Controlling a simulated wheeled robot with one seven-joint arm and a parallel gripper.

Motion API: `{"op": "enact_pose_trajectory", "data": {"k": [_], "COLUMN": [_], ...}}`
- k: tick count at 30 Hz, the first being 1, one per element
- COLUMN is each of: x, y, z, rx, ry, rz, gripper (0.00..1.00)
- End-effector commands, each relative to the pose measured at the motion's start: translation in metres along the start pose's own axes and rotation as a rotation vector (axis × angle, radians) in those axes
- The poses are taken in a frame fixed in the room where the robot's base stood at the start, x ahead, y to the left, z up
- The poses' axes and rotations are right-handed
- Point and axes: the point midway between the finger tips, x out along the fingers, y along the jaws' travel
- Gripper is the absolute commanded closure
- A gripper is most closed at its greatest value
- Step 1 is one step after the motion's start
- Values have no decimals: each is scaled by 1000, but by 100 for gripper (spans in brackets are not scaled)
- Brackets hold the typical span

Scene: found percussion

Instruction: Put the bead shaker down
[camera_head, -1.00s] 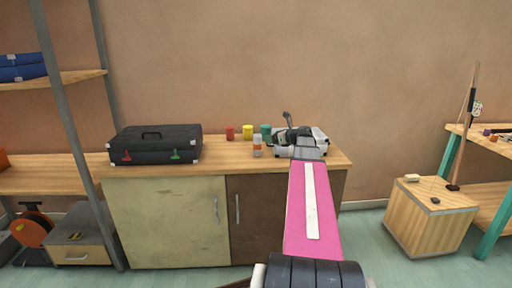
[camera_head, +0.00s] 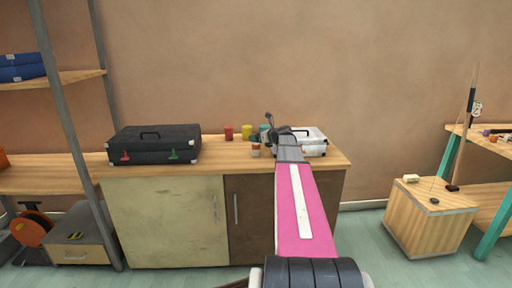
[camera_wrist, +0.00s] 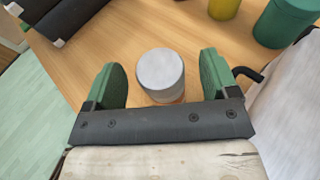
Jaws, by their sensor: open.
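The bead shaker, seemingly the small white-topped orange cylinder (camera_head: 256,153), stands upright on the wooden cabinet top (camera_head: 222,158). In the wrist view its round pale lid (camera_wrist: 161,69) shows from above. My gripper (camera_wrist: 160,75) is open, with one green finger on each side of the shaker and a visible gap on both sides. In the head view my gripper (camera_head: 262,139) is over the shaker and hides its upper part.
A red can (camera_head: 229,133), a yellow can (camera_head: 247,132) and a teal can (camera_wrist: 285,22) stand behind. A black case (camera_head: 155,145) lies to the left. A silver case (camera_head: 315,144) is close on the right. Bare wood lies between black case and shaker.

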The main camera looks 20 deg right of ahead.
Motion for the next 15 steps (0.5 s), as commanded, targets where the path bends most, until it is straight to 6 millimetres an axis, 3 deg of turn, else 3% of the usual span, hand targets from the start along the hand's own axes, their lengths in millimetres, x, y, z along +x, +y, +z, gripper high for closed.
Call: {"op": "enact_pose_trajectory", "data": {"k": [3, 10, 15], "x": [14, 14, 14], "y": [-1, 0, 0], "z": [0, 0, 0], "rx": [1, 0, 0], "ry": [0, 0, 0], "rz": [0, -1, -1], "gripper": [20, 20, 75]}}
